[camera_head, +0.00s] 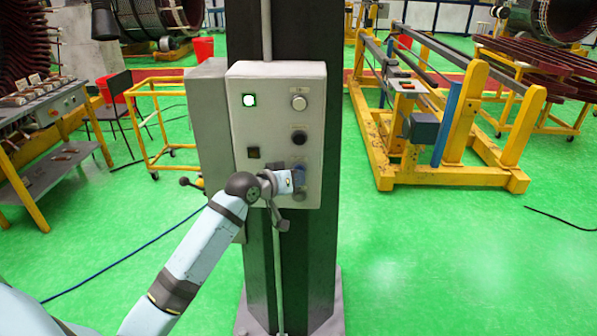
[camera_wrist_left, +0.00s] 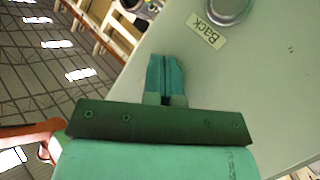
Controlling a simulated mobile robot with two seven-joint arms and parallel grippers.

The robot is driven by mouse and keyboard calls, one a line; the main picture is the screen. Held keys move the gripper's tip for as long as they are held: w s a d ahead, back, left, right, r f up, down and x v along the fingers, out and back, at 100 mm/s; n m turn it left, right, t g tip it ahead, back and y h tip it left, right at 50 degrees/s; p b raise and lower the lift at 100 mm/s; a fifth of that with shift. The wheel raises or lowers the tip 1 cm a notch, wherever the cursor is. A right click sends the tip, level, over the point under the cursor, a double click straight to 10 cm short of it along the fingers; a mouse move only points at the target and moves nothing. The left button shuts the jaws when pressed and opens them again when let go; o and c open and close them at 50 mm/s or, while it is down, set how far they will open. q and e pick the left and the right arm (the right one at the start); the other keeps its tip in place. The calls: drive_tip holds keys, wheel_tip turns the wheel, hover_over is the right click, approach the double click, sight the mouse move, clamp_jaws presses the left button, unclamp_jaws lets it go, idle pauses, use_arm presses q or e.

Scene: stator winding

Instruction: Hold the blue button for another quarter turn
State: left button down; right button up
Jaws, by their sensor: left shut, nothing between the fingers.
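The grey control box (camera_head: 278,85) is fixed to a dark column. My left gripper (camera_head: 298,180) is at the lower right of its front face. A bluish patch, seemingly the blue button (camera_head: 300,168), shows just behind the gripper and is mostly hidden by it. In the left wrist view, my left gripper's fingers (camera_wrist_left: 166,75) are shut together with nothing between them, pointing at the grey panel face. I cannot tell whether the fingertips touch the button. My right gripper is not in view.
A yellow frame (camera_head: 455,180) stands right. Green floor (camera_head: 430,260) lies open in front.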

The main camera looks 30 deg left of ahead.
use_arm(q)
drive_tip(key=shift+s, duration=0.1)
idle(0.4)
drive_tip(key=shift+s+d+p, duration=0.45)
drive_tip(key=shift+s+p, duration=0.05)
drive_tip(key=shift+p, duration=0.1)
drive_tip(key=s+d+p, duration=0.1)
drive_tip(key=s+p, duration=0.1)
drive_tip(key=s+d+p, duration=0.1)
drive_tip(key=s, duration=0.1)
drive_tip(key=shift+s+d+f, duration=0.1)
drive_tip(key=shift+d, duration=0.25)
idle(0.3)
idle(0.6)
